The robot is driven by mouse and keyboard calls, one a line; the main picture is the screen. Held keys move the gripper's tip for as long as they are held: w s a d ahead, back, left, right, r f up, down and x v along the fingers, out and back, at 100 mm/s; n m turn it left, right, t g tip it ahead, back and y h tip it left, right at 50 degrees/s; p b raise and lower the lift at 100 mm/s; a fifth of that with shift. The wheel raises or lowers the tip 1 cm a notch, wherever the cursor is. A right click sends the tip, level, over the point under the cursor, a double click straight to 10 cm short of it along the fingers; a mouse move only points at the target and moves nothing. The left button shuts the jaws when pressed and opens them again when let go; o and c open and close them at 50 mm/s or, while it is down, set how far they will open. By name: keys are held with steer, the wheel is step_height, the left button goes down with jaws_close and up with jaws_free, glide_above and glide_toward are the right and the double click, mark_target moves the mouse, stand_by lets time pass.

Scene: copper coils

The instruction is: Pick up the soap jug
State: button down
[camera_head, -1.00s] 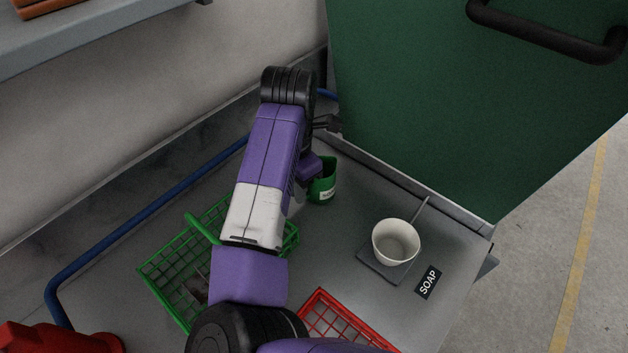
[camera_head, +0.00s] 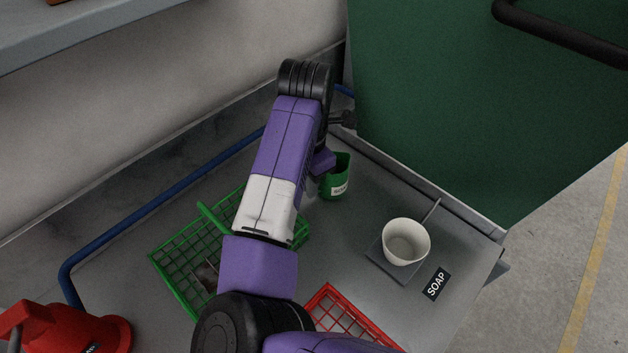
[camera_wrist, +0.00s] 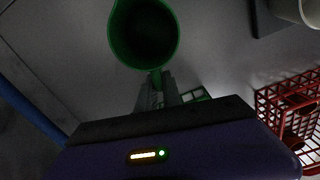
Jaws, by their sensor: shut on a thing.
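A green jug (camera_head: 336,181) with a white label stands at the far end of the grey worktop in the head view, partly behind my arm. The label is too small to read surely. In the wrist view I look down into the jug's round, dark opening (camera_wrist: 147,32). My gripper (camera_wrist: 157,92) is shut on the handle of the green jug, which points toward me. In the head view my forearm hides the fingers. I cannot tell whether the jug's base touches the worktop.
A white cup (camera_head: 406,243) stands on a dark square pad near a SOAP label (camera_head: 436,285). A green wire basket (camera_head: 168,262) lies left of my arm, a red one (camera_head: 345,318) right. A red container (camera_head: 75,335) stands at lower left. A green panel (camera_head: 450,120) rises behind.

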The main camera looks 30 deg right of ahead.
steer(key=shift+r, duration=0.15)
steer(key=shift+r+b, duration=0.5)
steer(key=shift+r, duration=2.75)
steer(key=s+a+b, duration=0.2)
steer(key=s+a, duration=0.1)
steer(key=s, duration=0.5)
steer(key=s+a+b, duration=0.1)
steer(key=s+a, duration=0.2)
steer(key=s, duration=0.5)
steer(key=shift+s+a+b, duration=0.15)
steer(key=shift+s+b, duration=0.15)
steer(key=shift+b, duration=0.1)
steer(key=shift+s+r, duration=0.1)
